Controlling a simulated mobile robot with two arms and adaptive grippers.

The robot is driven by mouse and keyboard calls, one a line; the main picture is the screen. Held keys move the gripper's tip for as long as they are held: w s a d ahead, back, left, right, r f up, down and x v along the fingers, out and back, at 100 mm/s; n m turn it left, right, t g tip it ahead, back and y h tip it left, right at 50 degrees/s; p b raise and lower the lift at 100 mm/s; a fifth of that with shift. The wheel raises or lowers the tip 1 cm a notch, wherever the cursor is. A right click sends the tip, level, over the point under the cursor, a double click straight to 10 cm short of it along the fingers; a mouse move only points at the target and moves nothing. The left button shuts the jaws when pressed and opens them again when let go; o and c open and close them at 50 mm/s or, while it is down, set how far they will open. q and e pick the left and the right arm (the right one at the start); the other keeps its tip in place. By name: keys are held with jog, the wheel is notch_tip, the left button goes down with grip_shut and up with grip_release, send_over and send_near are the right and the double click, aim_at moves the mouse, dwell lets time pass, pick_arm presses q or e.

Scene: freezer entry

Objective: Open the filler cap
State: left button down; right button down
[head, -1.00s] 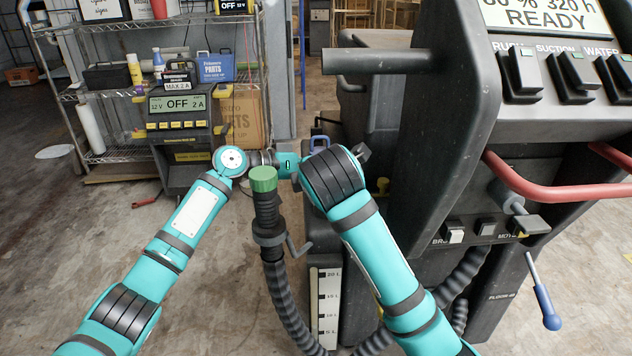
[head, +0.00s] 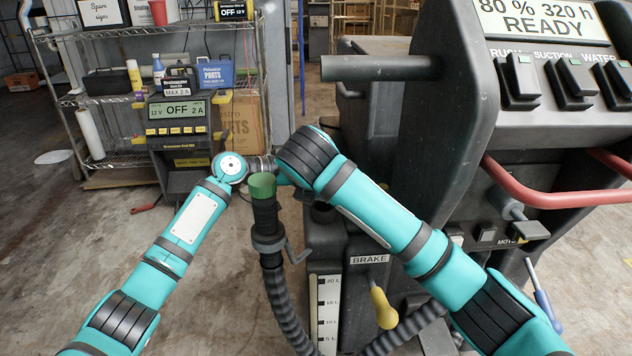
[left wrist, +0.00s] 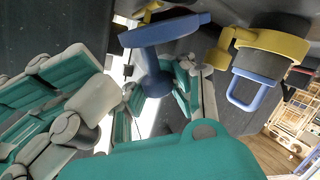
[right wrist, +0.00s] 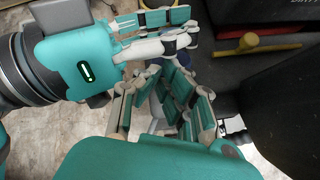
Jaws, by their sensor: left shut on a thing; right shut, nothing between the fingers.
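A blue piece with a flat top and a stem (left wrist: 160,32) shows in the left wrist view; I cannot tell surely whether it is the filler cap. Its lower end is between the fingers of my left gripper (left wrist: 155,80), which is shut on it. In the right wrist view my left gripper's fingers (right wrist: 160,32) reach across the top. My right gripper (right wrist: 165,105) is shut and empty, just below them. In the head view both grippers are hidden behind my right wrist. A dark round opening (head: 322,212) shows on the machine beside my right arm.
A grey hose with a green top (head: 262,186) stands close in front of my wrists. A yellow handle (head: 383,308) hangs under the BRAKE label. A yellow ring with a blue loop (left wrist: 262,62) is near my left gripper.

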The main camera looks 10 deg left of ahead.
pick_arm(q)
jog(key=shift+w+a+r, duration=0.15)
jog(key=shift+a+r, duration=0.05)
jog(key=shift+a, duration=0.2)
pick_arm(e)
jog(key=shift+x, duration=1.15)
jog(key=shift+w+d+r, duration=0.1)
jog(key=shift+w+r, duration=0.35)
jog(key=shift+w, duration=0.15)
pick_arm(q)
jog(key=c, duration=1.7)
grip_release()
jog(key=o, duration=0.4)
jog(key=shift+s+a, duration=0.2)
jog(key=shift+a, duration=0.2)
pick_arm(e)
jog(key=shift+a+r, duration=0.1)
jog(key=shift+a, duration=0.25)
pick_arm(q)
jog(key=shift+o, duration=1.1)
jog(key=shift+s+d+f, duration=0.1)
jog(key=shift+d+f, duration=0.1)
jog(key=shift+d, duration=0.1)
pick_arm(e)
jog(key=shift+d, duration=0.1)
